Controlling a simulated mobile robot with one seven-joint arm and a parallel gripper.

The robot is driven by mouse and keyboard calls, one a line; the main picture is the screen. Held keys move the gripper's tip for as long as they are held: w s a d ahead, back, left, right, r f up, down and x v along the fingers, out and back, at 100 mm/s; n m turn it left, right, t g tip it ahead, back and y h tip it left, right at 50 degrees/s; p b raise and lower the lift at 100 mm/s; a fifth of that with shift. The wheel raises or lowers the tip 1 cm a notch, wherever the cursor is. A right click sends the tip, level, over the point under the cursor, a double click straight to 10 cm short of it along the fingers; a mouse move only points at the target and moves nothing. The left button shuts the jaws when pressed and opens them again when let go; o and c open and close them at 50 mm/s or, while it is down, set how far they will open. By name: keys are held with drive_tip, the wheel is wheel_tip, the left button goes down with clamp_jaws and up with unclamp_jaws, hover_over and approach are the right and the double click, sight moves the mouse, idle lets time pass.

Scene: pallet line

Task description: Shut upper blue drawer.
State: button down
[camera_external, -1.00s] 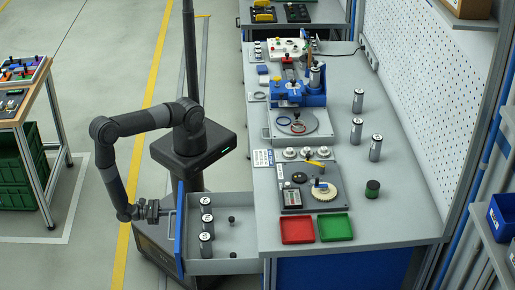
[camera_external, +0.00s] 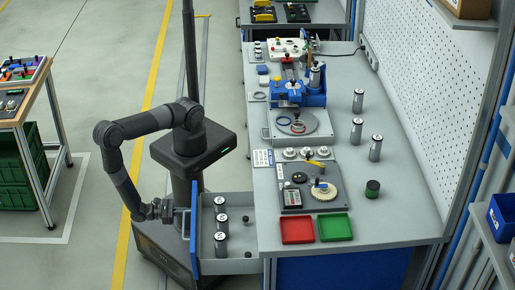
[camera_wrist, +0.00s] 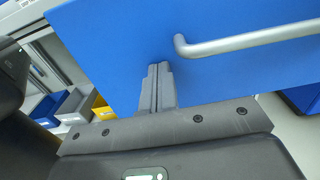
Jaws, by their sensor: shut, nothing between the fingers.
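The upper blue drawer (camera_external: 194,232) stands partly pulled out from the left side of the workbench. Its grey tray holds several silver cylinders (camera_external: 220,222) and small dark knobs (camera_external: 246,219). In the wrist view the blue drawer front (camera_wrist: 125,40) fills the upper part, with its silver bar handle (camera_wrist: 250,40) at the upper right. My gripper (camera_wrist: 158,68) is shut and empty, its fingertips at the drawer front, left of the handle. It appears to touch the front. In the external view my gripper (camera_external: 182,216) is on the outer side of the front.
The workbench top (camera_external: 400,220) bears a red tray (camera_external: 297,230), a green tray (camera_external: 335,227), a fixture with a gear and several cylinders. A side table (camera_external: 20,110) with green crates stands at the left. The floor between is clear.

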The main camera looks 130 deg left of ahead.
sight(217, 210)
drive_tip(key=x, duration=2.7)
drive_tip(key=shift+w+a, duration=0.25)
drive_tip(key=shift+f, duration=0.1)
drive_tip(key=v, duration=1.4)
drive_tip(key=shift+s+d, duration=0.3)
